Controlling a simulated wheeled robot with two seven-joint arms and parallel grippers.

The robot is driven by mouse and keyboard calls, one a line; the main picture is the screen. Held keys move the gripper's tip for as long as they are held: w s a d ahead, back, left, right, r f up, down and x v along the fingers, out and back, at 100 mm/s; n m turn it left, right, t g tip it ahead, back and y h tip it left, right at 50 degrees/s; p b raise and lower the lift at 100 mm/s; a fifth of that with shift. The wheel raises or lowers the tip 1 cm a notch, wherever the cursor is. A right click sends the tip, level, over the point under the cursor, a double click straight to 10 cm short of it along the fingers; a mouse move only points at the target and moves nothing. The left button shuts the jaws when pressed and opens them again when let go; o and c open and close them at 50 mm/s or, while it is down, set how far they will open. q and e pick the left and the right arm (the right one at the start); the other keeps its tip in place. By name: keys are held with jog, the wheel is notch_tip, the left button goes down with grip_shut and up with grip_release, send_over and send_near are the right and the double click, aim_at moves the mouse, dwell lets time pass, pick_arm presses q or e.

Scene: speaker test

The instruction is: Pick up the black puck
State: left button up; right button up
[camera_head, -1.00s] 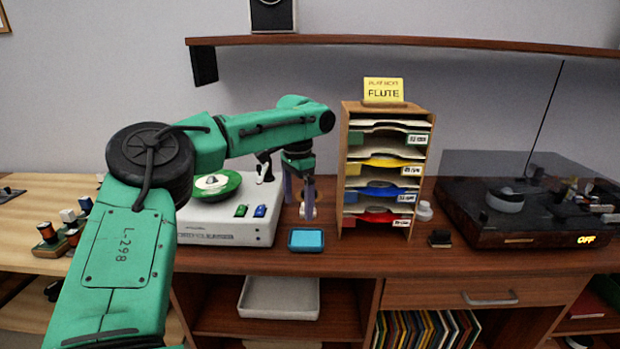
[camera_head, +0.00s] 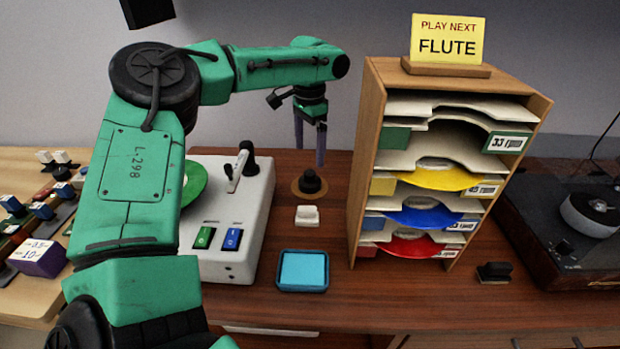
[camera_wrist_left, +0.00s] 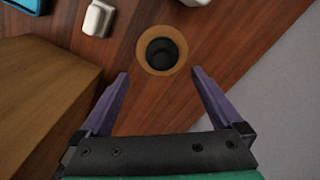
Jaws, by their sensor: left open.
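The black puck (camera_head: 310,181) sits on a round brown base on the wooden tabletop, between the white record player and the wooden rack. In the left wrist view the black puck (camera_wrist_left: 162,54) shows from above, ringed by its tan base (camera_wrist_left: 143,62). My left gripper (camera_head: 309,150) is open, with its purple fingers pointing down near the puck. In the left wrist view the puck lies just beyond the fingertips of the gripper (camera_wrist_left: 160,73), roughly centred between them, and nothing is held. My right gripper is not in view.
The wooden rack (camera_head: 362,150) of coloured sleeves stands close to the right. The white record player (camera_head: 235,262) stands to the left. A small white block (camera_head: 307,215) and a blue tray (camera_head: 302,271) lie in front of the puck. A turntable (camera_head: 545,235) is at far right.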

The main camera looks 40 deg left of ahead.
aim_at(309, 173)
pick_arm(q)
notch_tip(309, 173, down, 9)
jog(key=shift+a+f, duration=0.1)
jog(key=shift+a, duration=0.05)
jog(key=shift+w+f, duration=0.15)
jog(key=shift+f, duration=0.05)
jog(key=c, duration=1.5)
notch_tip(309, 173, up, 20)
jog(key=p, duration=0.2)
jog(key=shift+r+p, duration=0.1)
jog(key=shift+p, duration=0.2)
